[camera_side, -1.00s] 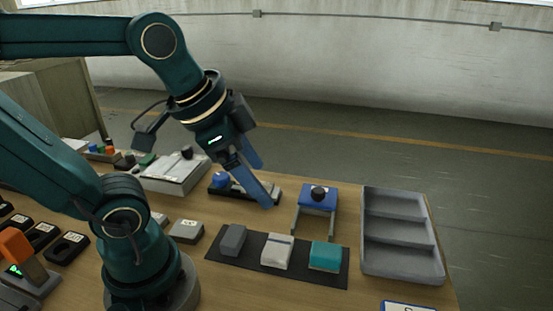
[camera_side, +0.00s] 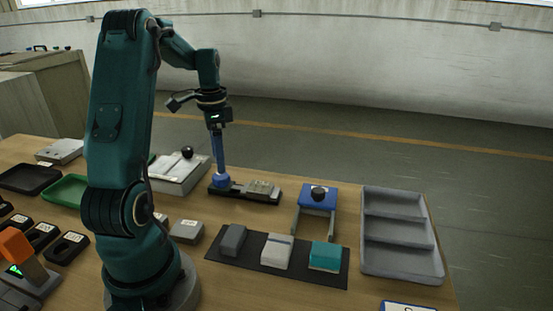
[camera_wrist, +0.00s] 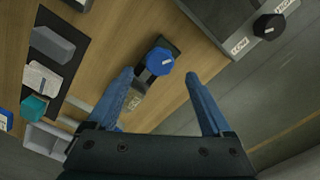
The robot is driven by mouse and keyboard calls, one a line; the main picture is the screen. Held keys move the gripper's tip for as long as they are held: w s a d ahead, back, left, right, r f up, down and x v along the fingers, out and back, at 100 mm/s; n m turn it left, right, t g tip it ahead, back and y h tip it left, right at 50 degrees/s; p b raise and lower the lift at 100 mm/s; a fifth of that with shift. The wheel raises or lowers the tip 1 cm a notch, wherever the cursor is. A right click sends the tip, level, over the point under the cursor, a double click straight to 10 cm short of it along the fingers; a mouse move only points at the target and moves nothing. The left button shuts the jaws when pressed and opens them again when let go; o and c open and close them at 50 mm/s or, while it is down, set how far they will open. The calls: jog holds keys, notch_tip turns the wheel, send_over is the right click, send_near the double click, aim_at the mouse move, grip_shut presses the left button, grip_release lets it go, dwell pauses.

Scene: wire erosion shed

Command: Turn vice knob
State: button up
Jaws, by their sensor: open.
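The vice (camera_side: 248,190) is a low dark block on the bench with a pale metal part in it. Its round blue knob (camera_side: 221,181) is at the left end in the side view. In the wrist view the blue knob (camera_wrist: 160,61) bears a white mark and lies between my spread fingers, nearer the left one. My gripper (camera_side: 221,172) points down over the knob, with its fingers one behind the other in the side view. In the wrist view my gripper (camera_wrist: 160,76) is open and empty. I cannot tell whether a finger touches the knob.
A grey box with a black knob (camera_side: 187,153) stands behind left of the vice. A blue-topped stand (camera_side: 318,198) is to the right. A dark mat (camera_side: 217,257) with several blocks lies in front. A grey divided tray (camera_side: 433,265) is at far right.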

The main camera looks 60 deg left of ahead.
aim_at(220, 176)
jog(key=shift+f, duration=2.45)
grip_shut()
jog(key=shift+n, duration=0.4)
jog(key=n, duration=0.4)
jog(key=shift+r+n, duration=0.1)
jog(key=shift+n, duration=0.2)
jog(key=n, duration=1.2)
jog(key=shift+n, duration=0.4)
jog(key=n, duration=0.5)
jog(key=shift+n, duration=0.4)
